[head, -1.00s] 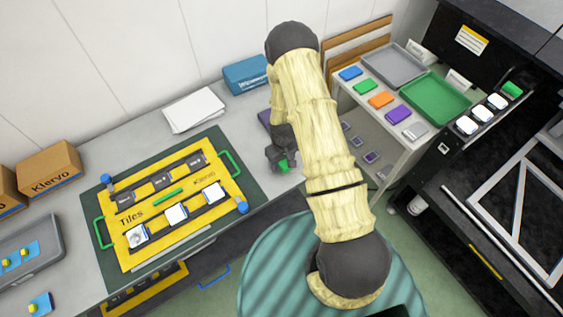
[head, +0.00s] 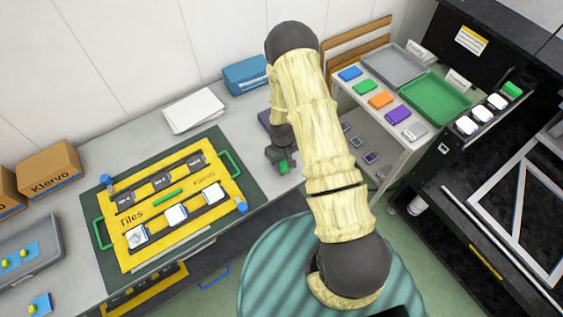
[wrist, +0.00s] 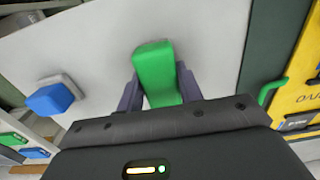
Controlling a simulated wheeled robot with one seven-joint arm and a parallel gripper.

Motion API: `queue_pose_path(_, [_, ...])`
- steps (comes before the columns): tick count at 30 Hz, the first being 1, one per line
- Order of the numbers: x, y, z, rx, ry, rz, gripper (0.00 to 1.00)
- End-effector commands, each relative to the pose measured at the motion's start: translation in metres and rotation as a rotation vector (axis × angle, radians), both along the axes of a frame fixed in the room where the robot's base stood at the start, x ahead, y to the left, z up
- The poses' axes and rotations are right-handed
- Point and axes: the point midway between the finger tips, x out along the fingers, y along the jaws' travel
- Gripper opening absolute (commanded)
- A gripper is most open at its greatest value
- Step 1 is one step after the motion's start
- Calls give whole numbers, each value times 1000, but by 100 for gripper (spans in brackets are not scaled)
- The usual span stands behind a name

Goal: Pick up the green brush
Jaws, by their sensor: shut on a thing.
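The green brush (wrist: 157,72) is between the two fingers of my gripper (wrist: 160,90) in the wrist view. The fingers touch its sides, and my gripper is shut on it. Its near end is hidden behind the gripper body. In the head view my gripper (head: 281,156) is over the right part of the grey counter, and a small green part of the brush (head: 284,168) shows below it. I cannot tell how far the brush is above the counter.
A blue brush-like block (wrist: 50,97) with a grey part lies left in the wrist view. The yellow tile board (head: 185,235) lies on a dark green mat (head: 247,183) left of my gripper. A white shelf (head: 375,125) with coloured blocks stands to the right.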

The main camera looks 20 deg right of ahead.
Motion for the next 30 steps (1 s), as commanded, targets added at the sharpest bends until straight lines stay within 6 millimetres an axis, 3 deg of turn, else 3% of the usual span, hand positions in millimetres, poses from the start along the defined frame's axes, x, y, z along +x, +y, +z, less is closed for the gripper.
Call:
queue_pose_path(8, [1, 0, 22, 0, -3, 0, 13])
queue_pose_path(21, [1, 0, 87, 0, -3, -1, 13])
queue_pose_path(30, [0, 0, 99, 0, 0, -1, 13])
